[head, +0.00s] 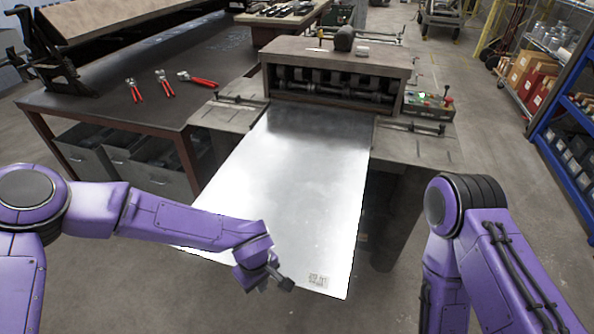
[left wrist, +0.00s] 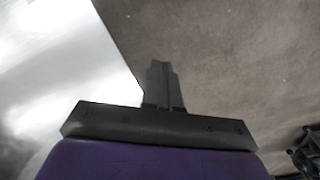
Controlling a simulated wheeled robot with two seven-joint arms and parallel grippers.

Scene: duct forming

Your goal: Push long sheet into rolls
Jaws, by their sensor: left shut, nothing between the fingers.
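A long shiny metal sheet (head: 290,185) lies with its far end at the rolls (head: 335,90) of the forming machine. Its near end sticks out over the floor toward me, with a small printed mark at the near right corner. My left gripper (head: 287,284) is shut and empty at the near end of the sheet; I cannot tell whether it touches. In the left wrist view the shut fingers (left wrist: 162,72) show beside the edge of the sheet (left wrist: 70,50). My right arm shows at the right, but its gripper is out of view.
A dark workbench (head: 90,100) with several red-handled tools (head: 163,82) stands at the left. Blue shelving (head: 570,100) stands at the far right. The floor (left wrist: 230,60) between is clear.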

